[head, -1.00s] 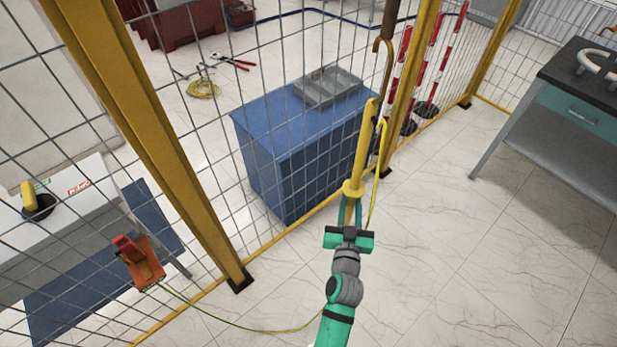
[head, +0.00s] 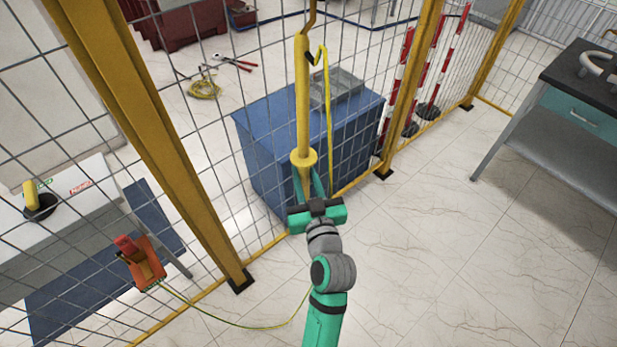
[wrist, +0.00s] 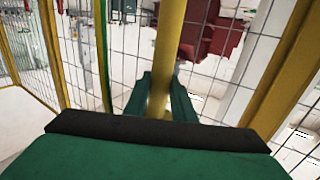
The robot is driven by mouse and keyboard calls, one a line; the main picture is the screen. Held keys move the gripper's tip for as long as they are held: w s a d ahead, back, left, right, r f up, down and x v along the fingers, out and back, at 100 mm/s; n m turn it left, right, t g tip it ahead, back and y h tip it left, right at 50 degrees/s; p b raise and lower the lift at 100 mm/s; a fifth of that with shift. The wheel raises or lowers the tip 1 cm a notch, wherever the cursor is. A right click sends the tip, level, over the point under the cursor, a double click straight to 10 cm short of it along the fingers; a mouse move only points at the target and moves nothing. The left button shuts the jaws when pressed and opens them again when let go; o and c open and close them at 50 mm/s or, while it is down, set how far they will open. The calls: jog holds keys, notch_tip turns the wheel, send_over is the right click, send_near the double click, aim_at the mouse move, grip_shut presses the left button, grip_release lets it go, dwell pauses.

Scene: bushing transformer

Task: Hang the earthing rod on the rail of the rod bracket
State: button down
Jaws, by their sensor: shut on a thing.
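The earthing rod (head: 302,95) is a yellow pole with a collar low down and a thin brownish-yellow hook at its top, which runs out of the head view. My gripper (head: 308,182) is shut on the rod's lower end, below the collar, and holds it nearly upright in front of the mesh fence. In the wrist view the yellow pole (wrist: 167,55) stands between the green fingers. A yellow-green cable (head: 327,120) hangs from the rod's upper part. I cannot make out the rod bracket or its rail in either view.
The mesh fence has thick yellow posts (head: 165,150). An orange device (head: 143,262) on the left has a cable running from it along the floor. A blue cabinet (head: 265,150) stands behind the mesh. A dark-topped bench (head: 560,130) is at right. Floor between is clear.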

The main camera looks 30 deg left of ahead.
jog(key=shift+w+a, duration=2.75)
jog(key=shift+a, duration=3.85)
jog(key=shift+d+f, duration=0.1)
jog(key=shift+f, duration=2.05)
jog(key=c, duration=1.4)
grip_release()
jog(key=shift+f, duration=0.15)
jog(key=v, duration=1.1)
